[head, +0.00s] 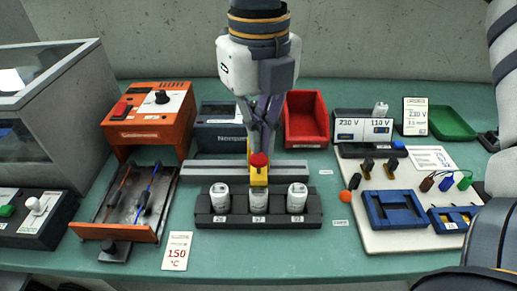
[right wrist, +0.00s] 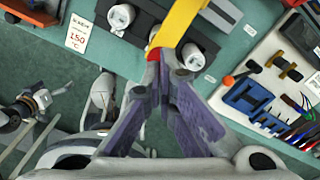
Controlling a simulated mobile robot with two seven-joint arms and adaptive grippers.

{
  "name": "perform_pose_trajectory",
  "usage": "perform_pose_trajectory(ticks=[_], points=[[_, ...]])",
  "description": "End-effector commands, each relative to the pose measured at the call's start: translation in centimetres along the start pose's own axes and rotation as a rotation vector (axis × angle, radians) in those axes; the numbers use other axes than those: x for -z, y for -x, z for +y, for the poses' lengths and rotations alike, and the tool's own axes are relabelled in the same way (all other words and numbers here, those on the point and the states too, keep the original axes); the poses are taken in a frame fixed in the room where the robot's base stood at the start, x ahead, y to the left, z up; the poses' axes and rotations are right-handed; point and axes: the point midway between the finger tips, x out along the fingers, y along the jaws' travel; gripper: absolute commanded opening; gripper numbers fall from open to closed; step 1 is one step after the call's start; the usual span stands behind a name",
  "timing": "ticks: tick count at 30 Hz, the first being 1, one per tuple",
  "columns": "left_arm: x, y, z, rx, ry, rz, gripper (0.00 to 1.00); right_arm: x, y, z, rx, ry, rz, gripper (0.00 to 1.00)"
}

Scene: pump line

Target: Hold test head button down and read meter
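The yellow test head (head: 258,178) with a red button (head: 259,160) on top stands at the middle of the dark rail, behind a block of white bottles. My right gripper (head: 262,148) reaches down from above, its fingertips together at the button; I cannot tell whether they press it. In the right wrist view the purple-padded fingers (right wrist: 170,68) converge beside the red button (right wrist: 153,52) and the yellow test head (right wrist: 182,22). A dark box (head: 215,130) behind, partly hidden by the gripper, may be the meter; no reading is legible. My left gripper is not recognisable in either view.
The bottle block (head: 258,220) stands in front of the test head. An orange unit (head: 150,115) and open tray (head: 125,205) are left. A red bin (head: 305,120) is behind, and a white fixture board (head: 410,235) is right. Green table shows between them.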

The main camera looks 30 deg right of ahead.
Motion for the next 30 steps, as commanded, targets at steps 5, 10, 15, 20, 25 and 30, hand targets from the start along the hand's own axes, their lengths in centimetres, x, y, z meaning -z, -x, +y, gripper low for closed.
perform_pose_trajectory(ticks=[5, 10, 15, 20, 25, 30], points=[[0.0, 0.0, 0.0, 0.0, 0.0, 0.0, 1.0, 0.0, -0.4, 0.0, 0.0, 0.0, 0.0, 0.0], [0.0, 0.0, 0.0, 0.0, 0.0, 0.0, 1.0, 0.0, -0.8, 0.0, 0.001, -0.001, 0.0, 0.0], [0.0, 0.0, 0.0, 0.0, 0.0, 0.0, 1.0, 0.0, -1.3, 0.0, 0.001, -0.001, 0.001, 0.0], [0.0, 0.0, 0.0, 0.0, 0.0, 0.0, 1.0, 0.0, -1.7, 0.0, 0.0, 0.0, 0.0, 0.0], [0.0, 0.0, 0.0, 0.0, 0.0, 0.0, 1.0, 0.0, -2.1, 0.0, 0.001, 0.0, 0.0, 0.0], [0.0, 0.0, 0.0, 0.0, 0.0, 0.0, 1.0, 0.0, -2.5, 0.0, 0.0, -0.001, 0.001, 0.0]])
